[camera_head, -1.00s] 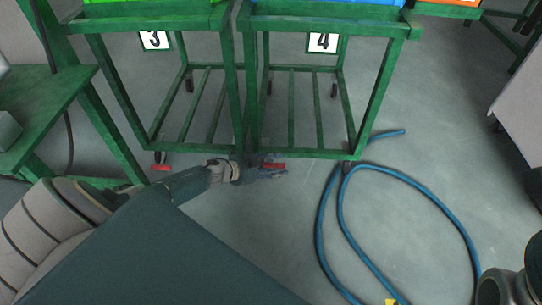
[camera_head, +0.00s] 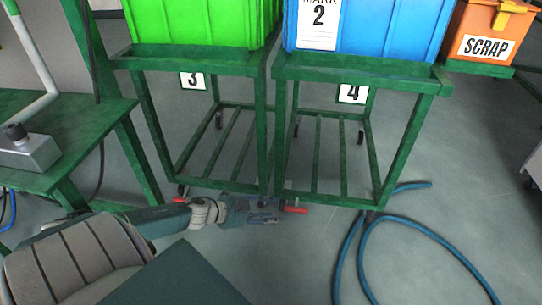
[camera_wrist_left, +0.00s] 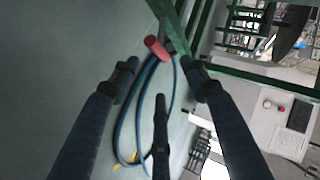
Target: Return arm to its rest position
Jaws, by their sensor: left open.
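My left arm comes in from the lower left in the head view. Its gripper (camera_head: 262,212) is just in front of the lower rails of the green carts, seen from above. In the left wrist view the gripper (camera_wrist_left: 160,90) has its dark fingers spread apart, with nothing held between them. A red cart part (camera_wrist_left: 155,46) shows past the fingers there, and I cannot tell whether it touches them. A red piece also shows beside the gripper in the head view (camera_head: 294,210). My right gripper is not in view.
Green carts marked 3 (camera_head: 192,80) and 4 (camera_head: 352,93) carry a green bin (camera_head: 190,22) and a blue bin (camera_head: 385,25). An orange scrap bin (camera_head: 488,30) stands at right. A blue hose (camera_head: 400,225) lies on the floor. A green workbench (camera_head: 75,130) stands at left.

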